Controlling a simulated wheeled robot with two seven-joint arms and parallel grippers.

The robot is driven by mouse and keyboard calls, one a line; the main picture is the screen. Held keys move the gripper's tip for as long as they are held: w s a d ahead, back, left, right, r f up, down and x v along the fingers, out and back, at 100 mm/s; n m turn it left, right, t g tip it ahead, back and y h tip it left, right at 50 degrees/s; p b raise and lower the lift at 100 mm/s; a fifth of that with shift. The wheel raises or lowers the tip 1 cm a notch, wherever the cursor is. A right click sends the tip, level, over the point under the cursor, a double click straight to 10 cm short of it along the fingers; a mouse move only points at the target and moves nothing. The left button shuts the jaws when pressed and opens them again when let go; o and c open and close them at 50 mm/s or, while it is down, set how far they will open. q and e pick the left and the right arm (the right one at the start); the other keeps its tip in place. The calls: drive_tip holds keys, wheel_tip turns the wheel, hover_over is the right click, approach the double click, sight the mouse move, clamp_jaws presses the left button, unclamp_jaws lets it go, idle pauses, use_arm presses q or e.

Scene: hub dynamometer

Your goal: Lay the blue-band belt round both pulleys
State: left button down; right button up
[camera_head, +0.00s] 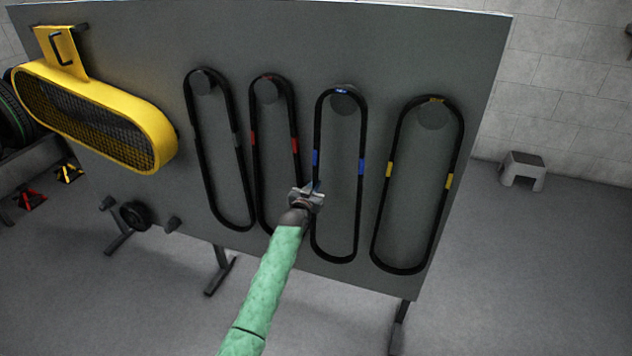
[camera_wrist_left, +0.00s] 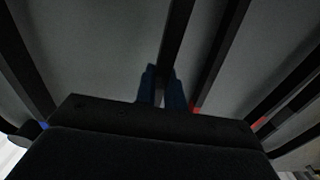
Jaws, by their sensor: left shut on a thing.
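The blue-band belt (camera_head: 361,195) is a long black loop with blue bands. It hangs from a round peg on the grey board, third from the left among the belts. My left gripper (camera_head: 313,189) is at its left strand, below the left blue band. In the left wrist view its fingertips (camera_wrist_left: 161,90) are shut on this black strand (camera_wrist_left: 175,40). Part of the strand is hidden by the gripper. A small black wheel, perhaps a pulley (camera_head: 135,215), sits low on the board at the left; I cannot make out a second pulley. My right gripper is not in view.
A red-band belt (camera_head: 254,170) hangs close left of my gripper, with a plain-looking belt (camera_head: 198,150) beyond it. A yellow-band belt (camera_head: 378,220) hangs to the right. A yellow mesh guard (camera_head: 160,125) covers the board's upper left. A grey stool (camera_head: 522,165) stands right.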

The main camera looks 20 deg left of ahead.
use_arm(q)
drive_tip(key=shift+s+r+p, duration=0.1)
drive_tip(key=shift+s+p, duration=0.65)
drive_tip(key=shift+s, duration=1)
